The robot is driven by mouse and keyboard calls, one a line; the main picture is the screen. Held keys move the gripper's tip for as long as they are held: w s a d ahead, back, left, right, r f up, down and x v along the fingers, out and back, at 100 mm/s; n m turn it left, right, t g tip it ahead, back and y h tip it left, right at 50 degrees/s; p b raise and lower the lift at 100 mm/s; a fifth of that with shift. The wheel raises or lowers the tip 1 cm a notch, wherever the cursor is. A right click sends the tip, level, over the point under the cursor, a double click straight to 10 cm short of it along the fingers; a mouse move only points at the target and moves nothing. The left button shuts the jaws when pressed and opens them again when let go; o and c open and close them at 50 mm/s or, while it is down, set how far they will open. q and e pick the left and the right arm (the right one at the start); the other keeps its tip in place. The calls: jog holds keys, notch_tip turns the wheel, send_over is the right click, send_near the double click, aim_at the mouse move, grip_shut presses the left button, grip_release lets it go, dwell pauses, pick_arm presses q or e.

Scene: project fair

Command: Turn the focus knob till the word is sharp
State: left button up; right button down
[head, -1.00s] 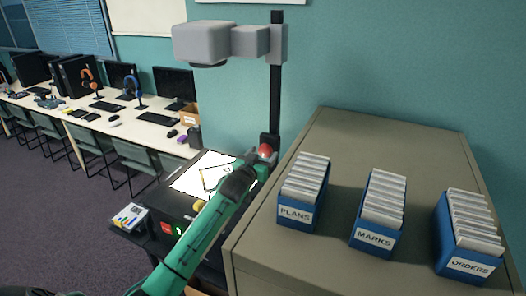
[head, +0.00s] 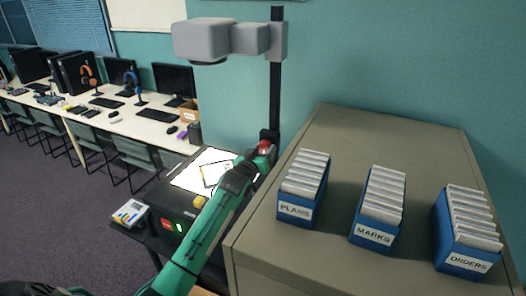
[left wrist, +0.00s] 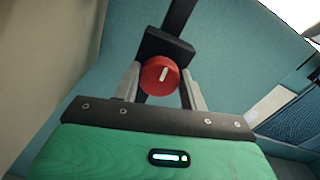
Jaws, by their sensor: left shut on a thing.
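The red focus knob (head: 265,147) sits low on the black post (head: 276,80) of the overhead projector. It also shows in the left wrist view (left wrist: 158,76), with a white mark that stands close to upright, tilted slightly right. My left gripper (head: 262,153) is shut on the knob, one finger on each side of it. The projector head (head: 203,40) hangs over the lit white stage (head: 190,178), where a sheet with dark outlines lies partly behind my arm. The projected word is not in view. My right gripper is not in view.
A grey cabinet (head: 330,130) stands close right of my left arm, with blue card boxes marked PLANS (head: 295,212), MARKS (head: 373,237) and ORDERS (head: 467,263). A small box (head: 131,213) lies left of the projector base. Desks with computers line the left.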

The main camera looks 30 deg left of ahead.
pick_arm(q)
jog(key=n, duration=0.3)
jog(key=o, duration=1)
jog(key=shift+s, duration=0.1)
jog(key=shift+s, duration=0.25)
jog(key=s+b, duration=0.4)
jog(key=s, duration=0.9)
jog(key=shift+d+b, duration=0.4)
